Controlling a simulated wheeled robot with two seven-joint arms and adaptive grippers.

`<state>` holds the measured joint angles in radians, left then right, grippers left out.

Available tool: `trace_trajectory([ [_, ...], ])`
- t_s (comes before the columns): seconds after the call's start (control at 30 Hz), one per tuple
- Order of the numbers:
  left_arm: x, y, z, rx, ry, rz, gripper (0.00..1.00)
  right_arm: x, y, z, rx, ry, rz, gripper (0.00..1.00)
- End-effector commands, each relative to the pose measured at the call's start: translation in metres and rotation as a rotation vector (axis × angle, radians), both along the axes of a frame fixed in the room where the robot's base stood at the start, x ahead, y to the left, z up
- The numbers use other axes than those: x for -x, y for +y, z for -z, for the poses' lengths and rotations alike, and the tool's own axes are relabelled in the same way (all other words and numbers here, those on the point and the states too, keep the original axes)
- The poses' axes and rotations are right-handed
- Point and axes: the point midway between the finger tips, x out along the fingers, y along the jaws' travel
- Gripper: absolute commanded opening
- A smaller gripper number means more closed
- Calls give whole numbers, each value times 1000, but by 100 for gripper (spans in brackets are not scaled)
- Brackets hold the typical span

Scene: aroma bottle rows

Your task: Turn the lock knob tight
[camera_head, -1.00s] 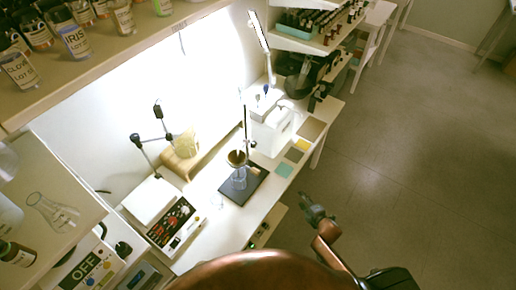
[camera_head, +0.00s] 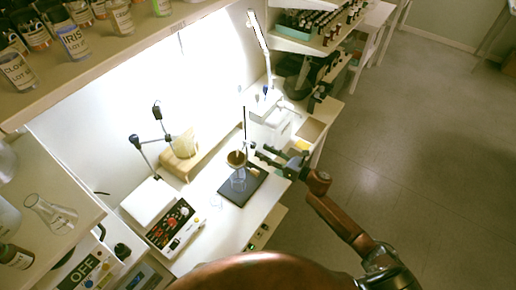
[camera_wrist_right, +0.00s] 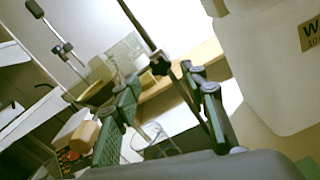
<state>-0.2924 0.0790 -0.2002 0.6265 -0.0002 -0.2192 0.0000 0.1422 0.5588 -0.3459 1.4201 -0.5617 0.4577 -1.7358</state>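A stand with a dark base (camera_head: 245,187) and a thin upright rod (camera_head: 244,122) is on the white bench. A brown funnel (camera_head: 237,158) sits over a clear glass vessel (camera_head: 238,182) there. My right gripper (camera_head: 262,154) is open just right of the rod. In the right wrist view, its fingers (camera_wrist_right: 164,82) are spread, with the dark rod and a small black clamp fitting (camera_wrist_right: 159,66) seen beyond and between the tips. I cannot tell whether they touch. A tan knob-like piece (camera_wrist_right: 83,136) shows beside the left finger. I cannot tell which piece is the lock knob. My left gripper is out of view.
A white container (camera_wrist_right: 275,65) with a label stands close right of my right gripper. A wooden block (camera_head: 180,160), a control box with knobs (camera_head: 171,222) and a jointed lamp arm (camera_head: 140,142) are left of the stand. A bottle shelf (camera_head: 110,50) hangs at upper left.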

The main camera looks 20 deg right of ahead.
Motion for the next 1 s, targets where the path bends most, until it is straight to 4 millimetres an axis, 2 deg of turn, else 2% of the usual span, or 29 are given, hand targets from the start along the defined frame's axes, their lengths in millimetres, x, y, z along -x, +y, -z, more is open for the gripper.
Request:
trace_trajectory([
  [0.23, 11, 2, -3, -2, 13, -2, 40, -25, 19, 0, -3, 3, 2, 39],
  [0.6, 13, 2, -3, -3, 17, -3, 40, -30, 23, 1, -3, 3, 2, 39],
  [1.0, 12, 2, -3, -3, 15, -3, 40, -30, 23, 1, -4, 4, 2, 13],
])
